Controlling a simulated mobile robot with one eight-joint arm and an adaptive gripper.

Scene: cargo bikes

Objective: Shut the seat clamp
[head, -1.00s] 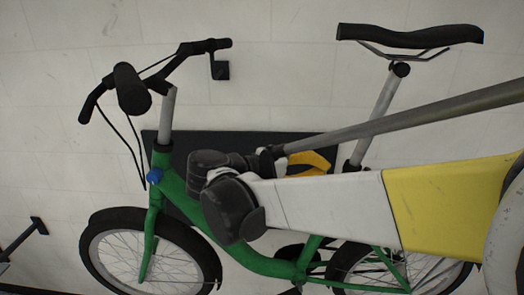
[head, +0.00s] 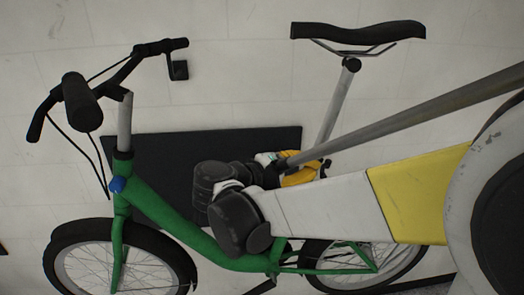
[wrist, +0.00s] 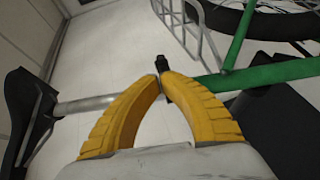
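The seat clamp is at the foot of the seat post (head: 334,105), mostly hidden in the head view by my arm and gripper (head: 303,174). In the wrist view the seat post (wrist: 85,106) runs from the left behind my yellow fingers to the green frame (wrist: 265,76). The black clamp lever (wrist: 162,64) sticks out just beyond the fingertips. My gripper (wrist: 161,77) has its fingertips nearly together, right at the lever. I cannot tell whether they touch it. The clamp's collar is largely hidden behind the right finger.
The black saddle (wrist: 24,115) is left of my fingers in the wrist view. A wire rack (wrist: 190,25) and a wheel (wrist: 270,15) are at the top. In the head view the handlebar (head: 80,98) is at the left and a dark panel (head: 160,165) lies behind the frame.

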